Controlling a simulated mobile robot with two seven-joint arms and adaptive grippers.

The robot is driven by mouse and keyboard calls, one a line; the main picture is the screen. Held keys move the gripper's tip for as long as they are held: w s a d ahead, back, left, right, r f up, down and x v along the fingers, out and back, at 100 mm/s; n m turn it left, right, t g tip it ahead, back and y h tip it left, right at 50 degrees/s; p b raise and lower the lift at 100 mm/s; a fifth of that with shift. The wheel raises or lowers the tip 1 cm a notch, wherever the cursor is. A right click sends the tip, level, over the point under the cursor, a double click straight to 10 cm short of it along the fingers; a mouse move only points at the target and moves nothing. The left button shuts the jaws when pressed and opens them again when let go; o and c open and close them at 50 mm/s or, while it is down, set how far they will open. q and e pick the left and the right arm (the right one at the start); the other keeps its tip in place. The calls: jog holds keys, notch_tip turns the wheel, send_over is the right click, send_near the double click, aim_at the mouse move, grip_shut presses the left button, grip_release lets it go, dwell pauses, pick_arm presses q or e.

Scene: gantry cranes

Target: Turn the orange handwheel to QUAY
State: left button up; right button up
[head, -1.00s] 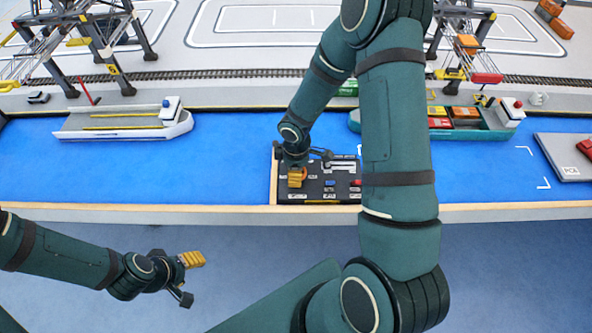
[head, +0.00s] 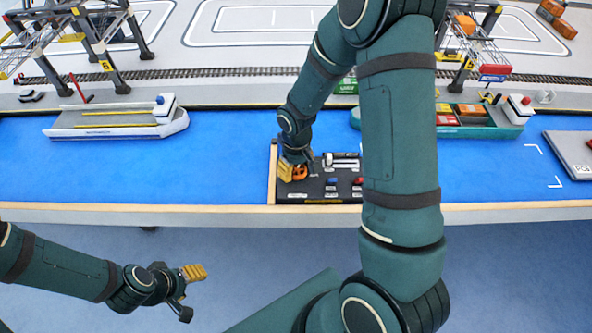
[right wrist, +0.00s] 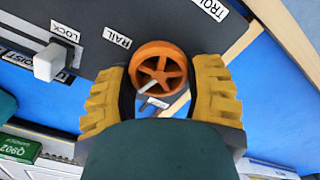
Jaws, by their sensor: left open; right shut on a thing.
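The orange handwheel (head: 300,172) is on the dark control panel (head: 320,190) at the table's near edge. In the right wrist view the spoked handwheel (right wrist: 160,66) sits between the yellow pads of my right gripper (right wrist: 164,78), which is shut on it. My right gripper (head: 296,168) reaches down to the panel from above. A "RAIL" label (right wrist: 117,37) is left of the wheel. A small label (right wrist: 156,103) below it is partly covered and unreadable; a grey pointer lies near it. My left gripper (head: 190,292) is open and empty, in front of the table.
The panel also carries a white "LOCK" lever (right wrist: 48,62) and blue and red controls (head: 333,183). A grey-white ship (head: 115,122) lies left, and a green ship with containers (head: 470,120) right. Gantry cranes stand behind. My right arm hides part of the panel.

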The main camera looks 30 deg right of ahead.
aim_at(296, 168)
jog(key=shift+m+b, duration=0.3)
jog(key=shift+m, duration=0.9)
jog(key=shift+d, duration=0.1)
jog(key=o, duration=1.2)
notch_tip(296, 168, up, 12)
